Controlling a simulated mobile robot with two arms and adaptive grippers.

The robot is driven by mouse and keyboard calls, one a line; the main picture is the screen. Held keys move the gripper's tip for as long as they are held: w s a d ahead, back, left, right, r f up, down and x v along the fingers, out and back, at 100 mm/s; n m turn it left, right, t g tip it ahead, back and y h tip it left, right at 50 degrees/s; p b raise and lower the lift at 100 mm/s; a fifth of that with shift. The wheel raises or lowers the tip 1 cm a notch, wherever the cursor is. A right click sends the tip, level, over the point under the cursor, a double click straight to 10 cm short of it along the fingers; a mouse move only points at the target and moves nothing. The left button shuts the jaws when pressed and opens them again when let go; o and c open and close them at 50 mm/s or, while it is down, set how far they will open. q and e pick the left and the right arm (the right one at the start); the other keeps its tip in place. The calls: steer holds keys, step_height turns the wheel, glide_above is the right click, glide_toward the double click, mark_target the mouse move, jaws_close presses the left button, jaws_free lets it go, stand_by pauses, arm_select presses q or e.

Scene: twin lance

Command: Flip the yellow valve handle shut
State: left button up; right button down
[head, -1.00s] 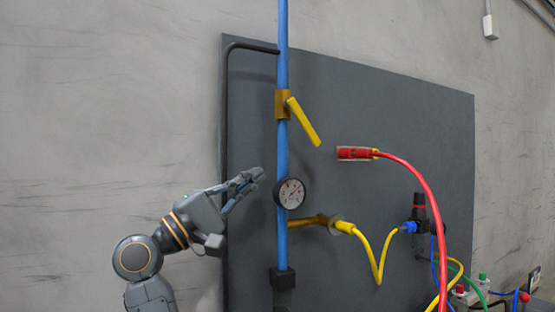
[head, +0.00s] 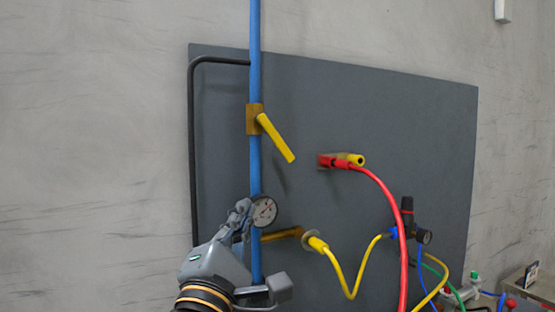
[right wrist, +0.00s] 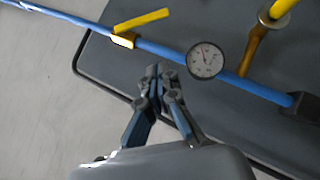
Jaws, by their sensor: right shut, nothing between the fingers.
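The yellow valve handle (head: 277,139) slants down and to the right from a brass valve body (head: 254,119) on the vertical blue pipe (head: 255,170). It stands at an angle to the pipe. The handle also shows in the right wrist view (right wrist: 142,20), beyond the fingertips and apart from them. My right gripper (head: 240,212) is shut and empty, below the handle and beside the round gauge. In the right wrist view its fingertips (right wrist: 159,73) meet just short of the blue pipe. My left gripper is not in view.
A pressure gauge (head: 264,211) sits on the pipe close to my right fingers. A dark panel (head: 350,110) stands behind. A red hose (head: 385,190) and a yellow hose (head: 350,285) hang at the right. A black pipe (head: 193,150) runs at the left. Space around the handle looks clear.

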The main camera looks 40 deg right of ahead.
mark_target(275, 138)
steer(key=p+x, duration=0.5)
steer(key=x, duration=0.5)
steer(key=shift+d+r+p, duration=0.15)
steer(key=shift+r+p, duration=0.1)
steer(key=shift+p, duration=0.1)
steer(key=d+r+p, duration=0.1)
steer(key=s+d+r+p, duration=0.1)
steer(key=d, duration=0.1)
steer(key=shift+w+a+f, duration=0.1)
